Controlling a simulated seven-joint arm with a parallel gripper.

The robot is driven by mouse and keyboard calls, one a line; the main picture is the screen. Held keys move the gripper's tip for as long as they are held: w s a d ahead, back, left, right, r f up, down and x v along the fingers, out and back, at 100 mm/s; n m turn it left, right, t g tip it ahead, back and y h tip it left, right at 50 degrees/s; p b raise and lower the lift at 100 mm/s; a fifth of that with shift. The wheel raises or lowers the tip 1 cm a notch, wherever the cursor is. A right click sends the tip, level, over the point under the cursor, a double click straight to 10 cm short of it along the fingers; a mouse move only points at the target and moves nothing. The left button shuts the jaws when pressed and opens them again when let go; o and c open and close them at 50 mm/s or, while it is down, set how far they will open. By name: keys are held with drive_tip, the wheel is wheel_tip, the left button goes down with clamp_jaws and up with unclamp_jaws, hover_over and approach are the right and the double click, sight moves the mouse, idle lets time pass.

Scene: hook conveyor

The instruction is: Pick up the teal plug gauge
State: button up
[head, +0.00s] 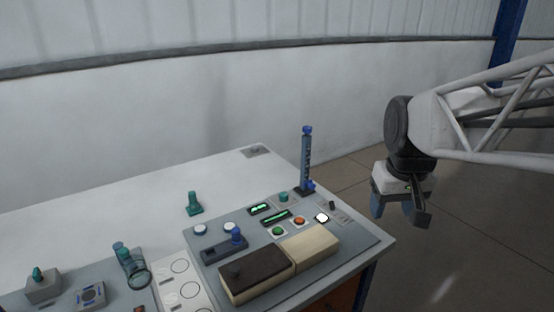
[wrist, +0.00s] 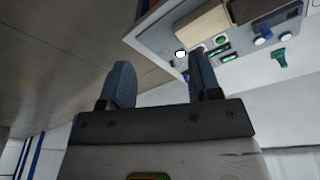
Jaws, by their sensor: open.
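A small teal piece with a wider foot, which looks like the teal plug gauge (head: 194,204), stands upright on the white tabletop behind the grey panel. It also shows at the upper right of the wrist view (wrist: 279,58). My gripper (head: 398,209) hangs beyond the right edge of the table, above floor level, well apart from the teal piece. Its two blue-grey fingers are spread and empty, as the wrist view (wrist: 160,66) also shows.
A grey control panel (head: 345,248) carries lit buttons, a dark and cream block (head: 258,272) and a tall blue-topped post (head: 306,158). Other teal items (head: 130,265) stand at the left front. The tabletop (head: 110,218) around the teal piece is clear.

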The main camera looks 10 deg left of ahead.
drive_tip(key=w+a+n, duration=0.3)
drive_tip(key=w+a, duration=0.9)
drive_tip(key=w, duration=0.2)
drive_tip(key=n+g, duration=0.2)
drive_tip(key=n, duration=0.7)
hover_over(191, 192)
drive_tip(key=f, duration=2.1)
drive_tip(key=shift+d+f, duration=0.3)
drive_tip(key=shift+d, duration=0.05)
drive_tip(key=shift+a+f, duration=0.2)
drive_tip(key=shift+a, duration=0.15)
drive_tip(key=shift+f, duration=0.1)
drive_tip(key=shift+f, duration=1.25)
drive_tip(key=shift+d+f, duration=0.15)
drive_tip(key=shift+f, duration=2.4)
